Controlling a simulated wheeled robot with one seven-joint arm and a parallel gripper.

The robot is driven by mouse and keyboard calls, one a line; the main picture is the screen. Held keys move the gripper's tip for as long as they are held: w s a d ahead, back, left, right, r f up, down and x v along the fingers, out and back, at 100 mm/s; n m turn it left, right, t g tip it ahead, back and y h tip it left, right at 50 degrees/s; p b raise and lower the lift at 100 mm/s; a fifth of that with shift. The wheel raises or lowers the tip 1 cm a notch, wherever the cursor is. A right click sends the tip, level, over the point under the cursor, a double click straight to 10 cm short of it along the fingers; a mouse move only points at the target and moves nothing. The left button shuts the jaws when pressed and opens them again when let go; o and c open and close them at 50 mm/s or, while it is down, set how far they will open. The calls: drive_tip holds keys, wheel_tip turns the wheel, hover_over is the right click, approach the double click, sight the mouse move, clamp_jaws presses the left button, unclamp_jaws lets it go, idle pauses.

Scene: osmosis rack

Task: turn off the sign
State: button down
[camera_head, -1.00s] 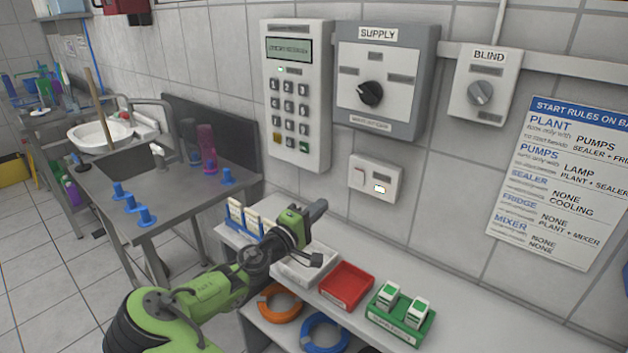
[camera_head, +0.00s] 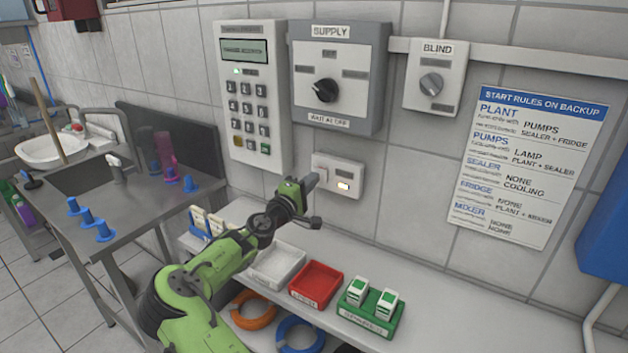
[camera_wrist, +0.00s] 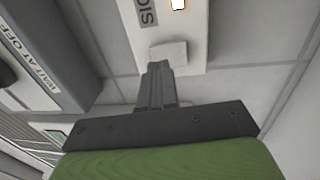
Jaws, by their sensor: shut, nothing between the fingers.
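The sign switch box (camera_head: 338,177) is a small white box on the tiled wall below the supply panel. It has a pale rocker at its left and a lit lamp (camera_head: 344,186) at its right. In the wrist view the rocker (camera_wrist: 169,53) is near the middle, with a label starting "SIG" (camera_wrist: 149,12) and the lit lamp (camera_wrist: 178,4) above. My gripper (camera_head: 311,181) is shut and empty, its tips close to the rocker. In the wrist view the closed fingertips (camera_wrist: 158,68) are at the rocker's near edge; I cannot tell whether they touch.
Above are a keypad (camera_head: 250,95), the supply panel (camera_head: 365,70) with a black knob, and the blind switch (camera_head: 434,78). Below, a shelf (camera_head: 450,305) holds a white tray (camera_head: 276,265), a red tray (camera_head: 316,285) and a green tray (camera_head: 372,315). A rules poster (camera_head: 528,165) hangs at right.

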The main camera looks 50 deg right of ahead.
drive_tip(key=shift+w+d+r, duration=0.1)
drive_tip(key=shift+d, duration=0.8)
